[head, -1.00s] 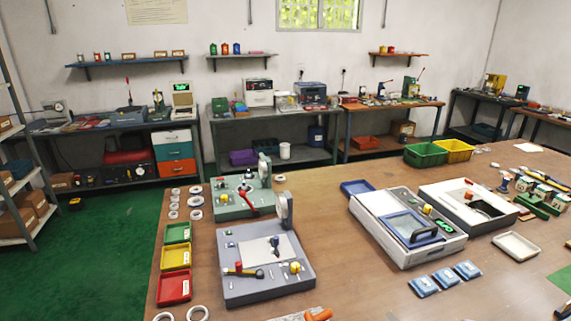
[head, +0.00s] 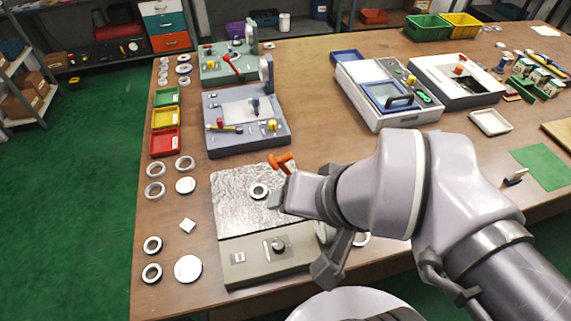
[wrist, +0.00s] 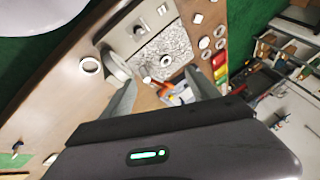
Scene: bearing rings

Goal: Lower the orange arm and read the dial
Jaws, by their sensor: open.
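The device with the orange arm (head: 281,160) has a mottled grey plate (head: 236,210) and an olive-grey front panel (head: 238,256) with a black knob (head: 278,246). A metal ring (head: 258,190) lies on the plate. The orange arm sticks up at the plate's far right and shows in the wrist view (wrist: 162,86) between my fingers, apart from both. My gripper (head: 303,237) is open and empty over the device's right side; it also shows in the wrist view (wrist: 160,80). A grey round housing (wrist: 116,64) stands near the left finger. No dial face is readable.
Loose rings and discs (head: 188,268) lie left of the device. Red (head: 165,143), yellow and green trays stand beyond them.

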